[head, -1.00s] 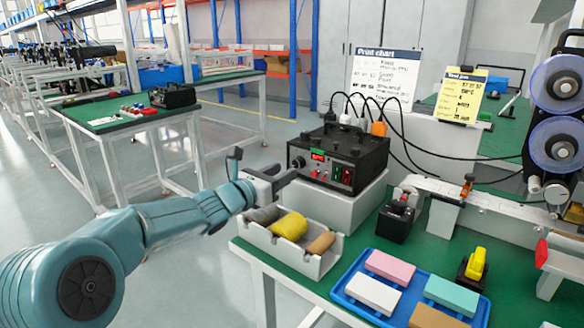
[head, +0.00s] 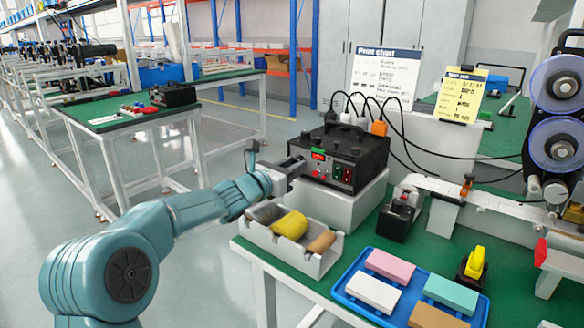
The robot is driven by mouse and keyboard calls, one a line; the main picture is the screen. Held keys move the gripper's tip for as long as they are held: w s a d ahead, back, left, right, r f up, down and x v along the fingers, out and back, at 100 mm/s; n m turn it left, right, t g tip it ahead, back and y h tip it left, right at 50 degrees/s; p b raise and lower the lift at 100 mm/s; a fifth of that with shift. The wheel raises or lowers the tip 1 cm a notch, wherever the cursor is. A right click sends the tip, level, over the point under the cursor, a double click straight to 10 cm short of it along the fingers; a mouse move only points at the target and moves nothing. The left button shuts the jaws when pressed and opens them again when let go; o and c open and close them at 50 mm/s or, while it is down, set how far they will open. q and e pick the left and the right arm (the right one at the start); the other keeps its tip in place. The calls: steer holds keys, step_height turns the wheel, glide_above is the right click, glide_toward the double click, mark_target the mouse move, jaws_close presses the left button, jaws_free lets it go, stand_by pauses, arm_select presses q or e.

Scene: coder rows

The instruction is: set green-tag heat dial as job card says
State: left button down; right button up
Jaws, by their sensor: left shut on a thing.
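The black control box (head: 345,160) stands on a white block at the back of the green bench. A small green tag (head: 317,148) sits above a lit red display (head: 318,155) on its front. My left gripper (head: 297,168) reaches in from the left and is shut on the heat dial at the left end of that front. The jaws hide the dial and its pointer. The yellow job card (head: 460,95) stands at the back right; its small writing is too blurred to read surely. My right gripper is out of view.
A white holder (head: 328,262) with rolls lies below my left gripper. A blue tray (head: 357,312) holds coloured blocks. A white print chart (head: 384,80) stands behind the box. Black cables (head: 403,125) run rightwards from the box. Blue spools (head: 562,85) stand at right.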

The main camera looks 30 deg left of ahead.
arm_select(q)
steer(key=shift+a+m+b, duration=0.1)
steer(key=shift+m+b, duration=6.95)
steer(key=shift+m, duration=2.65)
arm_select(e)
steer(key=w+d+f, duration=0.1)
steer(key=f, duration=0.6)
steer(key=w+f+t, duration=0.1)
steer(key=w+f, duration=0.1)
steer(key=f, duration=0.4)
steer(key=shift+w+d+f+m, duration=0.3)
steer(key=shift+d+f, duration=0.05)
arm_select(q)
steer(key=shift+r, duration=0.1)
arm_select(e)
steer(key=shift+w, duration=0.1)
arm_select(q)
steer(key=c, duration=1.1)
jaws_free()
